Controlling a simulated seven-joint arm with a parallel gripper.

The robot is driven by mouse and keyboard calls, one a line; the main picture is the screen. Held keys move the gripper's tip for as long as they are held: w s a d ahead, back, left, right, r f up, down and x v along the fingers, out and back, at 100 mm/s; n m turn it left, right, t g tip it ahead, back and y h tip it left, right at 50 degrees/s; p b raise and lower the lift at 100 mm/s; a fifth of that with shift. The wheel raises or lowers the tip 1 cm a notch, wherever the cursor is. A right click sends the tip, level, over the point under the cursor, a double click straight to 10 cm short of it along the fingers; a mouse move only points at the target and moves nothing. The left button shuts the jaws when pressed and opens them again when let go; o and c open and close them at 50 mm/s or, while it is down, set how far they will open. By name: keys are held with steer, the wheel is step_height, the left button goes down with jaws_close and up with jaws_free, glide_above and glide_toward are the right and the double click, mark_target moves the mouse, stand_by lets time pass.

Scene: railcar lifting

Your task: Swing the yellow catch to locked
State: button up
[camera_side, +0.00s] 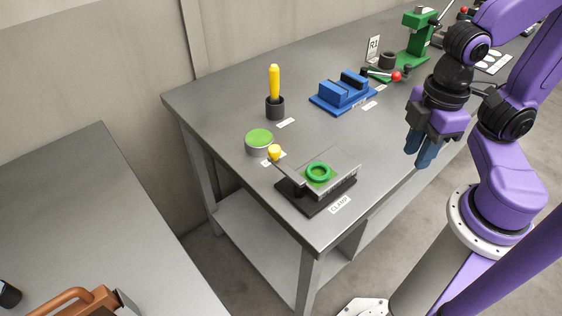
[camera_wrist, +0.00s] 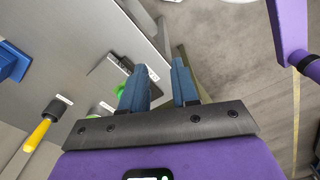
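The yellow catch (camera_side: 274,152) shows in the side view as a yellow knob at the left end of a grey bar on the clamp (camera_side: 310,207). The clamp has a dark base with a "CLAMP" label and a green ring (camera_side: 319,171) on top. My gripper (camera_side: 421,160) is to the right of the clamp, above the table's right edge and well apart from the catch. Its blue fingers are apart with nothing between them. In the wrist view my gripper (camera_wrist: 160,66) partly covers the clamp; I cannot make out the yellow knob there.
A green-topped round block (camera_side: 259,137) stands just left of the catch. Behind it are a yellow-handled tool (camera_side: 274,82) in a dark cup and a blue fixture (camera_side: 343,91). A green press (camera_side: 416,38) stands farther back. The table (camera_side: 225,95) is bare between these.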

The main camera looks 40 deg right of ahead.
steer(key=shift+w+a+f, duration=0.1)
steer(key=shift+w+a, duration=0.05)
steer(key=shift+w, duration=0.05)
jaws_close()
steer(key=w+a+f+m+t+h, duration=0.1)
steer(key=w+a+f+t+h, duration=0.4)
steer(key=w+a+h, duration=0.45)
steer(key=a+f+t, duration=0.2)
steer(key=a+t, duration=0.3)
steer(key=a, duration=0.2)
steer(key=w+a+f+n+t+y, duration=0.1)
steer(key=a+f+t, duration=0.2)
steer(key=a+t, duration=0.2)
steer(key=a, duration=0.3)
steer(key=shift+w+a+t, duration=0.2)
steer(key=shift+w+t, duration=0.1)
steer(key=shift+t, duration=0.1)
